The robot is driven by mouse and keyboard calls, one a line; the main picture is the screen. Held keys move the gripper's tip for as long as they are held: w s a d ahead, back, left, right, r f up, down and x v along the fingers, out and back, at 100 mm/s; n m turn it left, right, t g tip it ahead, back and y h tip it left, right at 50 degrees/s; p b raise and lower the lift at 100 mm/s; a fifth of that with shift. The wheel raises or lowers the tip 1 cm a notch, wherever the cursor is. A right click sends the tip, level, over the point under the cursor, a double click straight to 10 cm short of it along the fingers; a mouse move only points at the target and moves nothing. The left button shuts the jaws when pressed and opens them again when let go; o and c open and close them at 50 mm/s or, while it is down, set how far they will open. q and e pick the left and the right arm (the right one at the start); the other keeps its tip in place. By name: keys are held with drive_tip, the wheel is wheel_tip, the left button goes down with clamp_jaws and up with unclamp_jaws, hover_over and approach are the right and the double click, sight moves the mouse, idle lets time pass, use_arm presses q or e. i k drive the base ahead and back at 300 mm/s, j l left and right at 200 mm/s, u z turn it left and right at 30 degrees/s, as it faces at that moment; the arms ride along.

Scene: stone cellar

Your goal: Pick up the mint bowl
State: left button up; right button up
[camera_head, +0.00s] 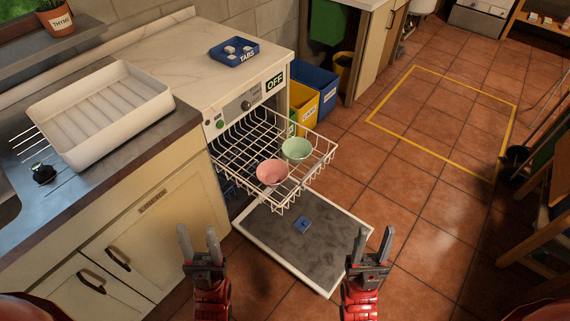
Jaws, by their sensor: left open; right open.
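The mint bowl (296,149) sits in the pulled-out white wire rack (318,160) of the open dishwasher. A pink bowl (272,172) sits in the same rack, just to the left and nearer to me. My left gripper (198,240) is open and empty, in front of the lower cabinet and left of the dishwasher door. My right gripper (372,245) is open and empty, by the right edge of the lowered door. Both grippers are apart from the bowls and the rack.
The dishwasher door (280,245) lies lowered in front, with a small blue tablet (302,224) on it. A white tray (104,110) stands on the left counter. A blue TABS tray (234,50) is on top of the dishwasher. Yellow (304,99) and blue (318,88) bins stand behind the rack.

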sight(297, 150)
drive_tip(key=i+j+z, duration=0.25)
drive_tip(key=i+j, duration=0.15)
drive_tip(key=i+j+z, duration=0.25)
drive_tip(key=i+j, duration=0.25)
